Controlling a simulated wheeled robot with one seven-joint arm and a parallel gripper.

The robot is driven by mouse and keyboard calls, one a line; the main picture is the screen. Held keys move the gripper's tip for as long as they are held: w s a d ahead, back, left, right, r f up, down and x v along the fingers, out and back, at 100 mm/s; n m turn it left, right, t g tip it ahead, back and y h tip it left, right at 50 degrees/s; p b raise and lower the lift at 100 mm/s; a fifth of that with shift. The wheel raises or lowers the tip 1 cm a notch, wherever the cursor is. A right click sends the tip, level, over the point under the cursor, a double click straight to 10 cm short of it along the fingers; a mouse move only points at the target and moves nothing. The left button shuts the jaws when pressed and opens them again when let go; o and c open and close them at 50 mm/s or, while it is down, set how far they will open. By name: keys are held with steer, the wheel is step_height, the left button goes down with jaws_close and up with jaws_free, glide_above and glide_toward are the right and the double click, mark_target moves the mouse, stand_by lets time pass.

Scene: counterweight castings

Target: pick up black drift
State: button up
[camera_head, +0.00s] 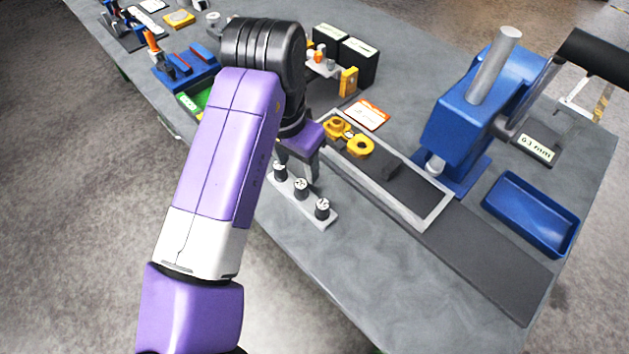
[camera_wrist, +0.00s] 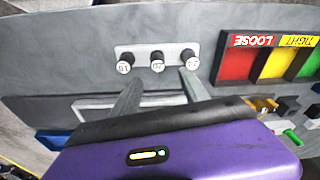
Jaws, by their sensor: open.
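Several black, round-bodied pieces with white marked tops stand upright in a light grey holder (camera_head: 330,221), which also shows in the wrist view (camera_wrist: 140,48). The left one (camera_head: 279,172), middle one (camera_head: 301,189) and right one (camera_head: 322,209) stand in a row; I cannot tell which is the black drift. In the wrist view they are a left (camera_wrist: 124,63), middle (camera_wrist: 157,61) and right one (camera_wrist: 189,58), their marks too small to read surely. My gripper (camera_head: 300,168) is open and empty beside the row; its fingers (camera_wrist: 158,84) point toward it, apart from the pieces.
A grey-rimmed tray (camera_head: 432,217) with yellow castings (camera_head: 360,147) lies right of my gripper. A blue press (camera_head: 465,115) and blue tray (camera_head: 530,212) stand farther right. In the wrist view, coloured bins marked LOOSE and TIGHT (camera_wrist: 274,41) are at upper right. Bare table lies in front of the holder.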

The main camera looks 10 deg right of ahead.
mark_target(301, 183)
steer(key=shift+s+a+f, duration=0.1)
steer(key=shift+s+a, duration=0.15)
steer(key=shift+a, duration=0.05)
steer(key=shift+f, duration=0.35)
steer(key=shift+w+d+f+p, duration=0.1)
steer(key=shift+d+f+p, duration=0.15)
steer(key=shift+f, duration=0.9)
steer(key=shift+w+d+f+p, duration=0.15)
steer(key=shift+f+p, duration=0.2)
steer(key=shift+f, duration=0.75)
steer(key=shift+w+d+f+p, duration=0.15)
steer(key=shift+f+p, duration=0.15)
steer(key=shift+f, duration=0.85)
jaws_close()
